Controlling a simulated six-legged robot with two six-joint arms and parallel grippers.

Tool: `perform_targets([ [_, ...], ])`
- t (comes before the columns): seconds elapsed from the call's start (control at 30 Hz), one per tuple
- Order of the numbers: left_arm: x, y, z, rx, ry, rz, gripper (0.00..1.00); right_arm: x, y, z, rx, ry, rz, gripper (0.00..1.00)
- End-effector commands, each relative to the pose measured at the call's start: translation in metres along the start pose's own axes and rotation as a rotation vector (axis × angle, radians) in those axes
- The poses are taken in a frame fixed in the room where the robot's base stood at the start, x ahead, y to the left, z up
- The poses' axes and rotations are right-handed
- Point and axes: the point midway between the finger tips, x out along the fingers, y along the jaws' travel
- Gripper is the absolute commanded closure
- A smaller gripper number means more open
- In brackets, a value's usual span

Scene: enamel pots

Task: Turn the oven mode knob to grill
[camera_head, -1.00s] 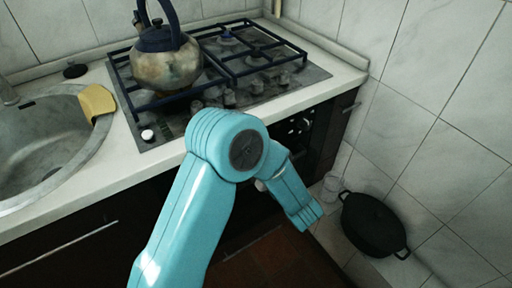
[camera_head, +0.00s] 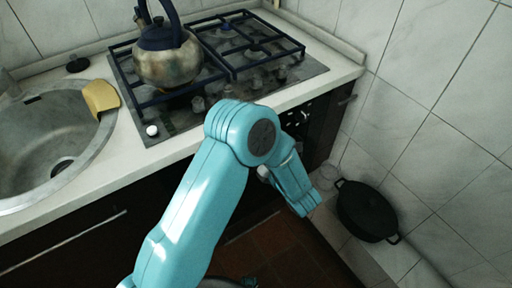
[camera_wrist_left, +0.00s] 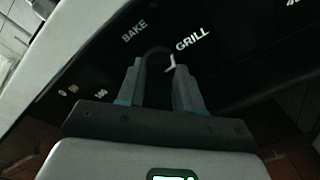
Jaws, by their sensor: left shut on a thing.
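In the left wrist view my left gripper (camera_wrist_left: 158,75) is shut on the dark oven mode knob (camera_wrist_left: 157,52), with one finger on each side of it. The knob's light pointer mark shows by the right finger, toward the white word GRILL (camera_wrist_left: 193,38). The word BAKE (camera_wrist_left: 134,32) is printed to the left of the knob. The black oven panel (camera_wrist_left: 245,65) lies behind. In the head view my light blue left arm hides the gripper and the knob; part of the oven front (camera_head: 322,125) shows beyond it. My right gripper is out of view.
A kettle (camera_head: 165,62) stands on the gas hob (camera_head: 295,72) above the oven. A sink (camera_head: 45,130) with a yellow sponge (camera_head: 101,96) is at left.

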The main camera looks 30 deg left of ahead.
Motion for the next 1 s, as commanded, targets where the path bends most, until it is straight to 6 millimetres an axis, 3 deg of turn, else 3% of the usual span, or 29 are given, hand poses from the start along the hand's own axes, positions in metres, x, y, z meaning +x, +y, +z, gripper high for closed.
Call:
perform_targets([
  [0.27, -0.001, -0.001, -0.002, 0.007, 0.004, -0.003, 0.95, 0.000, 0.000, 0.000, 0.000, 0.000, 0.000, 0.57],
  [0.3, -0.001, -0.001, -0.002, 0.007, 0.004, -0.003, 0.55, 0.000, 0.000, 0.000, 0.000, 0.000, 0.000, 0.57],
  [0.37, 0.000, -0.001, -0.002, 0.006, 0.004, -0.003, 0.39, 0.000, 0.000, 0.000, 0.000, 0.000, 0.000, 0.57],
  [0.63, -0.001, 0.000, -0.001, 0.003, 0.001, -0.001, 0.39, 0.000, 0.000, 0.000, 0.000, 0.000, 0.000, 0.57],
  [0.77, -0.010, -0.001, 0.000, 0.003, -0.001, -0.003, 0.39, 0.000, 0.000, 0.000, 0.000, 0.000, 0.000, 0.57],
  [1.0, -0.066, -0.001, 0.001, 0.004, -0.006, -0.006, 0.39, -0.002, -0.001, 0.000, 0.000, 0.000, 0.000, 0.57],
])
